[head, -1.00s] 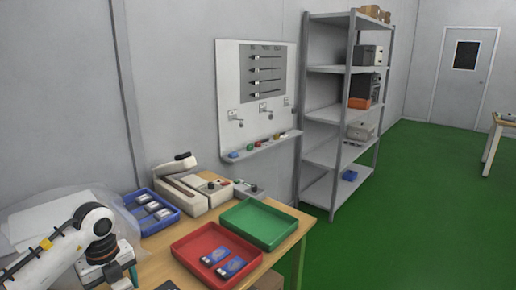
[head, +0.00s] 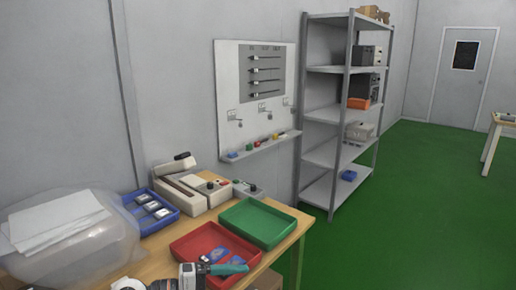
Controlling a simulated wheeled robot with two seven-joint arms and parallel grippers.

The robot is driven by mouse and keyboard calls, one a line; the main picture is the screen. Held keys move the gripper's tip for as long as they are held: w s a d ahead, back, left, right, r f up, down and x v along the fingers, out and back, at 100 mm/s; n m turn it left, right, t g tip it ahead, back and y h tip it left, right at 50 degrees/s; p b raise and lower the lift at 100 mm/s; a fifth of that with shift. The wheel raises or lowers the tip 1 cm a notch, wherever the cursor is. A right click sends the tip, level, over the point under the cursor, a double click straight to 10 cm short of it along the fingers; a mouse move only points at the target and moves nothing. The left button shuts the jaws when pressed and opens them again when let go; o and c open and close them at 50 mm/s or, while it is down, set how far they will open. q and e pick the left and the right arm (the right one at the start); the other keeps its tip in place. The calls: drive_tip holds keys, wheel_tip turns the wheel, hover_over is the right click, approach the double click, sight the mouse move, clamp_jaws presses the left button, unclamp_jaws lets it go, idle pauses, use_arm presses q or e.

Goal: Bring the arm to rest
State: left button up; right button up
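My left arm's gripper (head: 228,268), with teal finger parts, shows at the bottom edge of the head view. It is in front of the near side of the red tray (head: 182,247) and hides part of that tray. Whether its fingers are open or shut cannot be made out, and nothing is clearly seen between them. Only the wrist end of this arm shows; the rest is out of the picture. My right gripper is not in view.
Blue packages (head: 216,255) lie in the red tray. A green tray (head: 259,222), a blue bin (head: 171,224) of small items, a beige device (head: 196,190) and a clear container (head: 85,255) with white sheets share the wooden table.

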use_arm(q)
drive_tip(key=w+a+r+n+t+y, duration=0.15)
drive_tip(key=a+n+t+y, duration=0.25)
drive_tip(key=n+t, duration=0.45)
drive_tip(key=a+r+n+t+y, duration=0.35)
drive_tip(key=n+t, duration=0.35)
drive_tip(key=n, duration=0.3)
drive_tip(key=s+a+f+n+g+y, duration=0.3)
drive_tip(key=a+f+n+y, duration=0.15)
drive_tip(key=f, duration=0.25)
drive_tip(key=s+a+f+n+g+y, duration=0.25)
drive_tip(key=a+f+n+y, duration=0.2)
drive_tip(key=f, duration=0.25)
drive_tip(key=s+f+g, duration=0.5)
drive_tip(key=s+f, duration=0.1)
drive_tip(key=s, duration=0.4)
drive_tip(key=s+f+g, duration=0.5)
drive_tip(key=s+g, duration=0.1)
drive_tip(key=s, duration=0.3)
wheel_tip(320, 180, down, 28)
drive_tip(key=s+g, duration=0.1)
drive_tip(key=s, duration=0.2)
drive_tip(key=s+a+f+g, duration=0.1)
drive_tip(key=s+a+f, duration=0.1)
drive_tip(key=s+f, duration=1.2)
drive_tip(key=shift+s+h, duration=0.35)
drive_tip(key=shift+s, duration=0.3)
